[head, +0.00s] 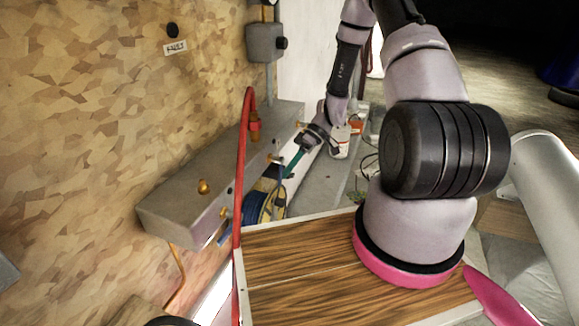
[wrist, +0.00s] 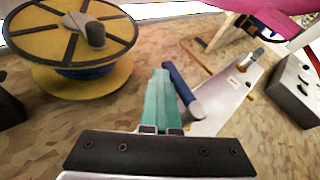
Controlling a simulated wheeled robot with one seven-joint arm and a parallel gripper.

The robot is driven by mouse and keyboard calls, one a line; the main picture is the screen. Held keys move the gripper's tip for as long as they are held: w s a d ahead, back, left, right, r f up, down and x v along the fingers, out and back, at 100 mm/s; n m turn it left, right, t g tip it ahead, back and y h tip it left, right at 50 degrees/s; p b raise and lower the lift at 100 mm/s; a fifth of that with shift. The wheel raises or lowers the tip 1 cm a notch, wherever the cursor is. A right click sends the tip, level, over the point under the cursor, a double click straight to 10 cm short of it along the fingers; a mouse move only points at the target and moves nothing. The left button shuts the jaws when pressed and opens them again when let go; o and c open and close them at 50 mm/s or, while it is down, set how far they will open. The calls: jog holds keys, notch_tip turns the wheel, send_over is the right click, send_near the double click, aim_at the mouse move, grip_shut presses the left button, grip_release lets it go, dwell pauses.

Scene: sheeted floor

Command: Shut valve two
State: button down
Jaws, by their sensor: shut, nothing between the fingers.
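A long grey box (head: 190,215) on the wall carries several valves with brass stems. The near valve has a blue lever (head: 223,238) hanging at its front end. I cannot tell which valve is number two.
A cable reel (head: 260,207) with blue cable stands below the box; it also shows in the wrist view (wrist: 115,80). A red hose (head: 241,170) rises before the box. A wooden top (head: 310,270) lies in front. A white bottle (head: 341,142) stands behind my gripper.

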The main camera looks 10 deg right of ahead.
aim_at(279, 179)
jog(key=g+y, duration=0.1)
jog(key=s+g+y, duration=0.1)
jog(key=a+m+g+y, duration=0.1)
jog(key=shift+s+a+f, duration=0.1)
jog(key=shift+s+f, duration=0.2)
jog(key=shift+s, duration=0.1)
jog(key=s+m+g+y, duration=0.1)
jog(key=y, duration=0.1)
jog(key=s+a+r+m+g+y, duration=0.1)
jog(key=y, duration=0.2)
jog(key=s+a+m+g+y, duration=0.1)
jog(key=m+g+y, duration=0.1)
jog(key=shift+a+r+y, duration=0.1)
jog(key=shift+r+y, duration=0.15)
jog(key=shift+y, duration=0.05)
jog(key=shift+r, duration=0.2)
jog(key=shift+s+a, duration=0.15)
